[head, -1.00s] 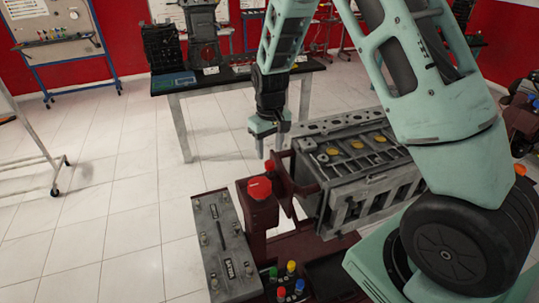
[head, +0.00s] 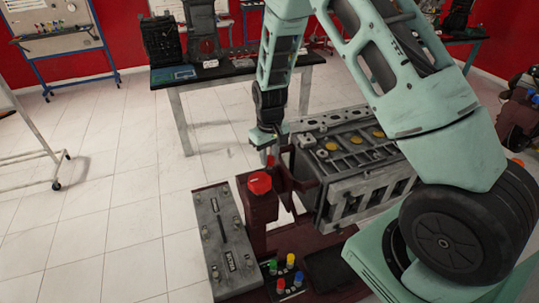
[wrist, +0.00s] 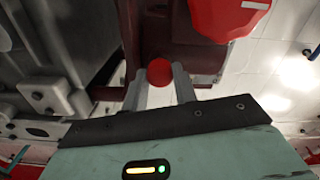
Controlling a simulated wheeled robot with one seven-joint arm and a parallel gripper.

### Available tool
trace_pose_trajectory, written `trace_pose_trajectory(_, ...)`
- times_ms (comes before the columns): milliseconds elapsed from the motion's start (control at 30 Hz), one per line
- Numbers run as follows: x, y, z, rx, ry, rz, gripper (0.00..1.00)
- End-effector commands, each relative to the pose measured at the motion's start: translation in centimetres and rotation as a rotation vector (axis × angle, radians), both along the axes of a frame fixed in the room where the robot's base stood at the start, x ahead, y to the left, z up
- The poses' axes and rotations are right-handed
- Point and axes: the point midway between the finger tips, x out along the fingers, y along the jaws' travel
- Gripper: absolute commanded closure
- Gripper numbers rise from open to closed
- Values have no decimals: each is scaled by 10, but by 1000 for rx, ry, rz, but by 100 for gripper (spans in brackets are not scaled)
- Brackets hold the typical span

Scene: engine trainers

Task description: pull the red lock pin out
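The red lock pin (wrist: 159,71) shows as a small round red head in the wrist view, between the tips of my two fingers. It also shows as a small red spot (head: 270,160) at my fingertips in the head view. My gripper (wrist: 163,80) points down and its fingers are close together, one on each side of the red head, with no clear gap seen. The pin's shaft is hidden below the head. The pin stands by the dark red stand (head: 284,183) at the left end of the grey engine block (head: 345,180).
A larger red cap (head: 260,183) tops a dark red post close to my gripper, also in the wrist view (wrist: 228,15). A grey battery-like box (head: 227,245) and coloured knobs (head: 290,260) are in front. A table (head: 235,75) stands behind. Open tiled floor lies left.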

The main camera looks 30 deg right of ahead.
Motion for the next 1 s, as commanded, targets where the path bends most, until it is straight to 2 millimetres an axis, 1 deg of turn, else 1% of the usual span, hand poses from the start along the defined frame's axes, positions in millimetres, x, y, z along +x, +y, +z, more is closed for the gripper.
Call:
trace_pose_trajectory(67,0,0,5,0,-1,0,100)
trace_pose_trajectory(133,0,0,15,0,-1,1,100)
trace_pose_trajectory(300,0,0,43,0,-1,-1,100)
trace_pose_trajectory(367,0,0,47,0,0,-1,100)
trace_pose_trajectory(600,1,0,46,0,-2,0,100)
trace_pose_trajectory(633,1,0,47,0,-3,0,67)
trace_pose_trajectory(700,1,0,46,0,-3,0,50)
trace_pose_trajectory(1000,0,0,46,0,-1,0,50)
